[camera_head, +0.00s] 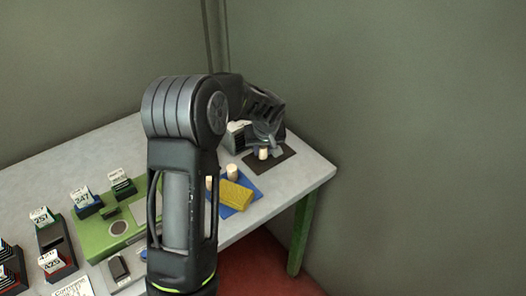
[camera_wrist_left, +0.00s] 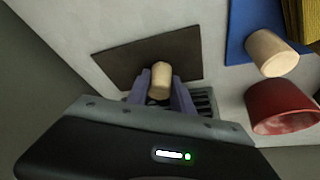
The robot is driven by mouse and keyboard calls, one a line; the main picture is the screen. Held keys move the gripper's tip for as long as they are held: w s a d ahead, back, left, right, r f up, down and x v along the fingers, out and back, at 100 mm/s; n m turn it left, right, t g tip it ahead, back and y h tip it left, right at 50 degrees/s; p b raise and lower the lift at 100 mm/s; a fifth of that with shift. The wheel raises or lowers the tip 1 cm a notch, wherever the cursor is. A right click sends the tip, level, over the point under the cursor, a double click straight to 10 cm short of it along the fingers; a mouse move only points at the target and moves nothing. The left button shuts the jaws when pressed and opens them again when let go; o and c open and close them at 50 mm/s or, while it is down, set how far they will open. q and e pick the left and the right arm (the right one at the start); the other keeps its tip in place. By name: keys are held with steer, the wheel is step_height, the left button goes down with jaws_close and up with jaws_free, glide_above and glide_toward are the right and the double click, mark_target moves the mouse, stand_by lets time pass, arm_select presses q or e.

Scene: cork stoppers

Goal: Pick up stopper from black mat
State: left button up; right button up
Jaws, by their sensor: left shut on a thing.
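The cork stopper (camera_head: 263,154) is a small pale cylinder at the black mat (camera_head: 284,164), near the right end of the table. My left gripper (camera_head: 266,142) reaches over it from above and is shut on it. In the left wrist view the stopper (camera_wrist_left: 160,80) stands out between the two fingers of my left gripper (camera_wrist_left: 160,92), with the dark mat (camera_wrist_left: 125,57) behind it. I cannot tell whether the stopper still touches the mat. My right gripper is not in view.
A blue mat (camera_head: 254,189) beside the black one holds other pale stoppers (camera_head: 232,171) and a yellow block (camera_head: 236,195). The left wrist view shows a red cup (camera_wrist_left: 282,106) close by. A green box (camera_head: 93,240) and several card holders (camera_head: 86,203) stand to the left.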

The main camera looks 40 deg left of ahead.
arm_select(q)
jaws_close()
step_height(320, 180, up, 10)
steer(key=shift+r+b, duration=0.1)
steer(key=shift+b, duration=0.7)
